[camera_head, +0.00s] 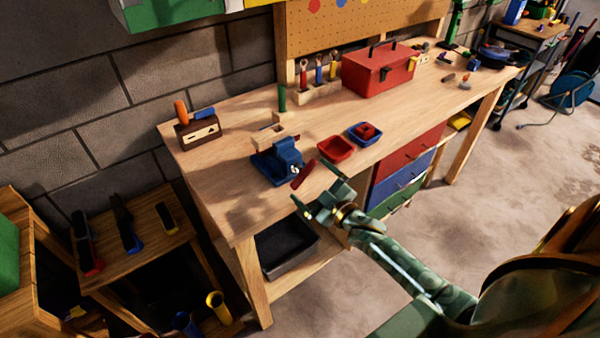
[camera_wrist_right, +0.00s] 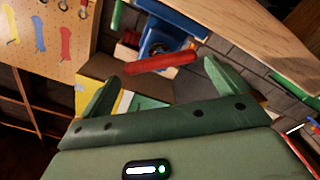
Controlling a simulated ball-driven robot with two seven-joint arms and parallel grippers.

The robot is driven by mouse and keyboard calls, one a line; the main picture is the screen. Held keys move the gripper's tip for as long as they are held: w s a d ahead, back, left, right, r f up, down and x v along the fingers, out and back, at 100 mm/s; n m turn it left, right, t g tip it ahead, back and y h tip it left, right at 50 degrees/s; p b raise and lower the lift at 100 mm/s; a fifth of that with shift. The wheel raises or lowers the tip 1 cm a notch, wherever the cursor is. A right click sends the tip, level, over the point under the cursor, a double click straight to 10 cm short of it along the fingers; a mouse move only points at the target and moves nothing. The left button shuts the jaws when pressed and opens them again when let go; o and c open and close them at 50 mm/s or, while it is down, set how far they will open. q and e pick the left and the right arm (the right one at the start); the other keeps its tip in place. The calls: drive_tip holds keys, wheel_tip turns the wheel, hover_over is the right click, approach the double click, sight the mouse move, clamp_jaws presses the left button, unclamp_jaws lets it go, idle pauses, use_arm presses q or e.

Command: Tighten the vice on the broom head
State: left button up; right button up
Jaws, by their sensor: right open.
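The blue vice (camera_head: 278,165) stands near the front edge of the wooden workbench. Its red handle bar (camera_head: 303,174) sticks out on the side facing me. A pale wooden piece with an upright green stick (camera_head: 282,98), perhaps the broom head, is just behind the vice; I cannot tell whether the jaws touch it. My right gripper (camera_head: 317,187) is open beside the red handle. In the right wrist view the handle (camera_wrist_right: 160,63) lies crosswise ahead of the open fingers (camera_wrist_right: 160,82), with the vice (camera_wrist_right: 160,38) behind it. My left gripper is not in view.
On the workbench (camera_head: 225,185) a red tray (camera_head: 336,148) and a blue tray (camera_head: 361,139) sit right of the vice. A red toolbox (camera_head: 378,72) stands behind them. A wooden box (camera_head: 199,132) is at the left. A dark bin (camera_head: 285,248) sits below. The bench's front left is clear.

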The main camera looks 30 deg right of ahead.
sight(300, 170)
drive_tip(key=w, duration=0.5)
drive_tip(key=shift+w+a+b, duration=0.25)
drive_tip(key=shift+w+b, duration=0.05)
drive_tip(key=shift+b, duration=0.1)
drive_tip(key=c, duration=0.7)
drive_tip(key=shift+r+m+p, duration=0.25)
drive_tip(key=shift+m+p, duration=0.25)
drive_tip(key=shift+p, duration=0.1)
drive_tip(key=shift+m, duration=0.4)
drive_tip(key=shift+f, duration=0.2)
drive_tip(key=o, duration=0.7)
